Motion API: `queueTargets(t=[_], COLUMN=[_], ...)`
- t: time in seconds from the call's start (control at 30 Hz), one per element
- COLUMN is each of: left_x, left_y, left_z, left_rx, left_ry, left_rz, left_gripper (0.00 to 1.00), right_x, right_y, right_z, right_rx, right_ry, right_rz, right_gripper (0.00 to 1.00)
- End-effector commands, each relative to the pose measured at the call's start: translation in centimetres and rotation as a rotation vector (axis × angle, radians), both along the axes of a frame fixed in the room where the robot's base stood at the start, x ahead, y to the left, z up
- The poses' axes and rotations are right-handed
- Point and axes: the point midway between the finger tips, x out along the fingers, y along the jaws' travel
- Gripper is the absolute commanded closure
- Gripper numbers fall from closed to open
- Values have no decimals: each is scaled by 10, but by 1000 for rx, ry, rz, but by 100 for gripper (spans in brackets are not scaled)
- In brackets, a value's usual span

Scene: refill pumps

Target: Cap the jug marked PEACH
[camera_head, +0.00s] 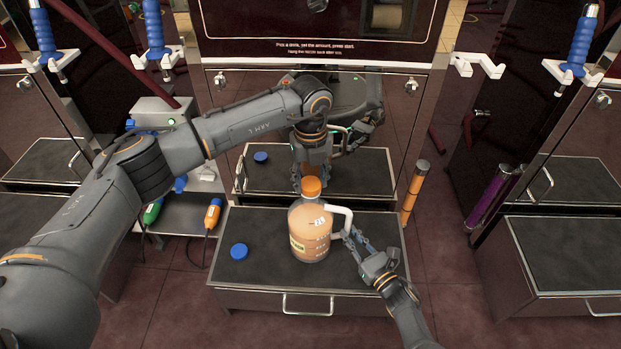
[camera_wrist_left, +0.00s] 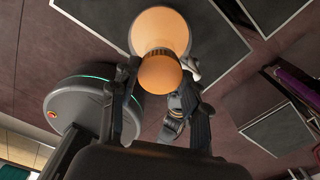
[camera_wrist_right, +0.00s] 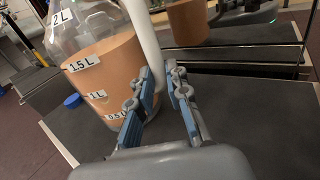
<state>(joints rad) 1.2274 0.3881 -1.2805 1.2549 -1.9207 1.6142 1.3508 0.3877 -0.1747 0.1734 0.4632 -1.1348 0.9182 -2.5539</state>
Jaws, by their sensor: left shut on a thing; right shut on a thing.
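The clear jug (camera_head: 311,236) of peach-orange liquid stands upright on the dark shelf, with a white handle (camera_head: 342,217) on its right. Its front label is too small to read. My left gripper (camera_head: 311,181) points down from above and is shut on an orange cap (camera_head: 312,187) at the jug's mouth. In the left wrist view the cap (camera_wrist_left: 160,73) sits between the fingers, over the jug (camera_wrist_left: 158,28). I cannot tell whether it is seated. My right gripper (camera_head: 350,238) is shut on the handle, which also shows in the right wrist view (camera_wrist_right: 143,40).
A blue cap (camera_head: 239,251) lies on the shelf (camera_head: 360,278) left of the jug. A mirror-like panel (camera_head: 375,170) behind reflects the scene. Orange (camera_head: 213,214) and green nozzles hang at left. An orange tube (camera_head: 411,200) stands at right. The shelf's front is clear.

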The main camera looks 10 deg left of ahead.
Motion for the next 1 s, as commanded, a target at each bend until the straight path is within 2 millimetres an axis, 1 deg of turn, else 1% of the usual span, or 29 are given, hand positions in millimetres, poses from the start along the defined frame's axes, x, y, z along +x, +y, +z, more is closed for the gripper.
queueTargets(t=[0.03, 0.17, 0.8, 1.0], left_x=[0, 0, 0, 0], left_y=[0, 0, 1, 0], left_z=[0, 0, -2, -2], left_rx=[1, 2, 3, 3], left_ry=[1, 0, 1, 2], left_rz=[-35, -228, -1479, -1817], left_gripper=[92, 92, 92, 92], right_x=[-2, -2, -2, -2], right_y=[-1, -1, -1, 0], right_z=[-4, -4, -4, -4], right_rx=[-5, -5, -5, -5], right_ry=[7, 7, 7, 7], right_rz=[0, 0, 0, 0], right_gripper=[100, 100, 100, 100])
